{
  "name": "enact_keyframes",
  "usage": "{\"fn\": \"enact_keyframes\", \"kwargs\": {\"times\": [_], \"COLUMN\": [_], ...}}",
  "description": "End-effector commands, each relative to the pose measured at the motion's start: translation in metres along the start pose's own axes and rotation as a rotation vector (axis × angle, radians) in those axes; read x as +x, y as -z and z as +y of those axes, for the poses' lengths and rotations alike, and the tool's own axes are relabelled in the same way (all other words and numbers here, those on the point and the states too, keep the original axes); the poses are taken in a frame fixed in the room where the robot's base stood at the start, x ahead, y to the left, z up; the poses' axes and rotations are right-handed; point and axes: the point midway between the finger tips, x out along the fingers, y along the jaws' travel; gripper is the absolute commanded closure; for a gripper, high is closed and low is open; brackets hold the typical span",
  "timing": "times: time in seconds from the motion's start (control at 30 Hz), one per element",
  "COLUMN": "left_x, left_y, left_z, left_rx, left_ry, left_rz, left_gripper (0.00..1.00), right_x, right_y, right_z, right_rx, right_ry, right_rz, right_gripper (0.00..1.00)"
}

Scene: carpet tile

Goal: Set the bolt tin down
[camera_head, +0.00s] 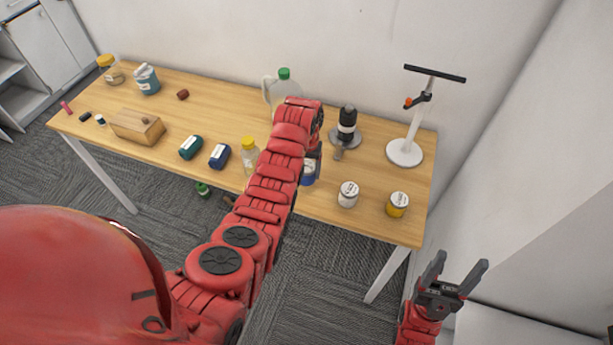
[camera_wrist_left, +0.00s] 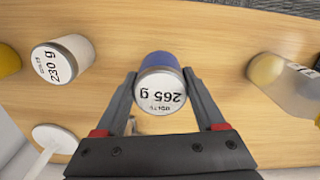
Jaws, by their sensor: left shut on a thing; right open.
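The bolt tin (camera_wrist_left: 160,88) is blue with a white lid label reading 265 g, seen upside down in the left wrist view. My left gripper (camera_wrist_left: 159,76) is shut on it, one finger on each side. In the head view the blue tin (camera_head: 308,178) shows just under my left gripper (camera_head: 312,160), near the table's front edge, mostly hidden by my arm. I cannot tell whether its base touches the table. My right gripper (camera_head: 458,268) is open and empty, off the table at the lower right.
On the wooden table (camera_head: 260,110), a white-lidded tin (camera_head: 348,194) and a yellow tin (camera_head: 397,205) stand to the right. A yellow-capped bottle (camera_head: 249,158) stands to the left. A jug (camera_head: 284,88), a dark grinder-like item (camera_head: 347,124) and a white stand (camera_head: 404,152) are behind.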

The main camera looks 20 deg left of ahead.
Motion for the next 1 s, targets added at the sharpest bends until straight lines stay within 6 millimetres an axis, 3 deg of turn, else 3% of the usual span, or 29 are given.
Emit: {"fn": "enact_keyframes", "kwargs": {"times": [0.13,0.4,0.93,0.97,1.0], "left_x": [0.002,0.028,0.040,0.039,0.038], "left_y": [0.001,0.002,0.002,0.002,0.002], "left_z": [0.001,0.000,0.000,0.000,0.000], "left_rx": [0.000,0.001,0.001,0.001,0.001], "left_ry": [0.000,0.000,0.000,0.001,0.000], "left_rz": [-0.007,-0.006,-0.001,-0.001,-0.002], "left_gripper": [1.00,1.00,1.00,0.23,0.16], "right_x": [0.006,0.019,0.015,0.017,0.017], "right_y": [0.001,0.003,0.003,0.003,0.003], "right_z": [0.000,0.001,0.001,0.001,0.001], "right_rx": [0.000,0.000,0.000,0.000,0.000], "right_ry": [0.000,0.000,0.000,0.000,0.000], "right_rz": [0.000,0.000,0.000,0.000,0.000], "right_gripper": [0.35,0.35,0.35,0.35,0.35]}}
